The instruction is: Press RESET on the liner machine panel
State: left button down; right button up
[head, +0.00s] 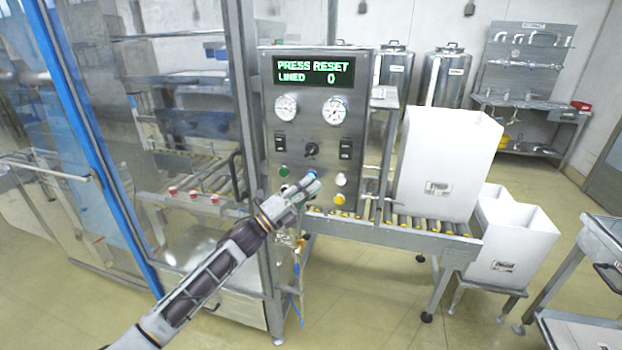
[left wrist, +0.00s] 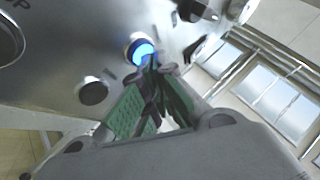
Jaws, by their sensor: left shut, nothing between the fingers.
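The liner machine panel (head: 311,120) is a grey steel plate with a screen (head: 313,71) reading "PRESS RESET" and "LINED 0". A blue button (head: 312,174) shows just past my left gripper's tips, and it glows blue in the left wrist view (left wrist: 143,52). My left gripper (head: 306,184) is shut and empty, with its fingertips (left wrist: 151,66) at or very near the blue button; I cannot tell if they touch. The button's label is not readable. A green button (head: 284,172), a white one (head: 341,180) and a yellow one (head: 339,199) sit around it. My right gripper is out of view.
A roller conveyor (head: 420,226) runs right of the panel with a white box (head: 446,165) on it. More white boxes (head: 508,240) stand lower right. A glazed enclosure with a blue post (head: 92,150) stands left. Red knobs (head: 193,195) line its front. Open floor lies in front.

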pick_arm(q)
jog(key=shift+w, duration=0.25)
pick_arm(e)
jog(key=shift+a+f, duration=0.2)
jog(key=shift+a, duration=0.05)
pick_arm(q)
jog(key=shift+s, duration=0.2)
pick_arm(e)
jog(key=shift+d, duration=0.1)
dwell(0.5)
pick_arm(q)
jog(key=shift+s+a, duration=0.15)
jog(key=shift+s, duration=0.4)
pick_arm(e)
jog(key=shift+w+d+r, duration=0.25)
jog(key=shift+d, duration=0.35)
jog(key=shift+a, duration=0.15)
